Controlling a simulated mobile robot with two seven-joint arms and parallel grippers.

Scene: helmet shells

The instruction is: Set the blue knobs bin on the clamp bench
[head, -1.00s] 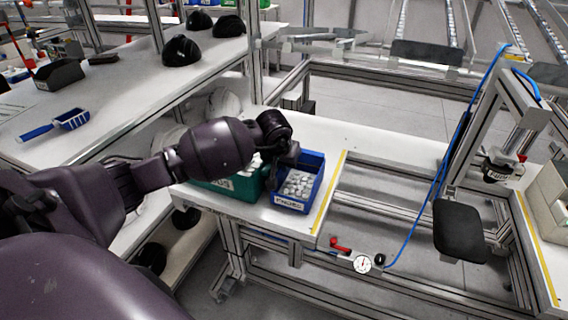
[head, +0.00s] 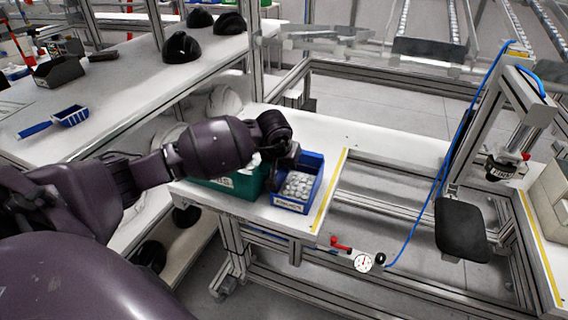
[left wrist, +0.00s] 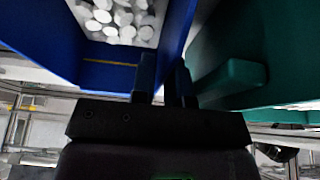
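The blue knobs bin (head: 313,185) stands on the near white bench, full of pale round knobs, its label facing front. It also shows in the left wrist view (left wrist: 55,35). My left gripper (head: 287,160) is at the bin's left wall. In the left wrist view its fingers (left wrist: 165,80) stand close together on either side of that wall, with little gap, and look shut on it. The bin appears to rest on the bench. A bench with a clamp-like device (head: 503,168) on a frame is at the right; its white top (head: 545,245) partly shows. My right gripper is out of view.
A green bin (head: 250,183) stands close left of the blue bin, partly behind my arm. An open metal frame with a gauge (head: 363,263) separates the benches. A blue hose (head: 437,180) and dark seat-like pad (head: 461,230) are near the right bench. A beige box (head: 552,195) stands there.

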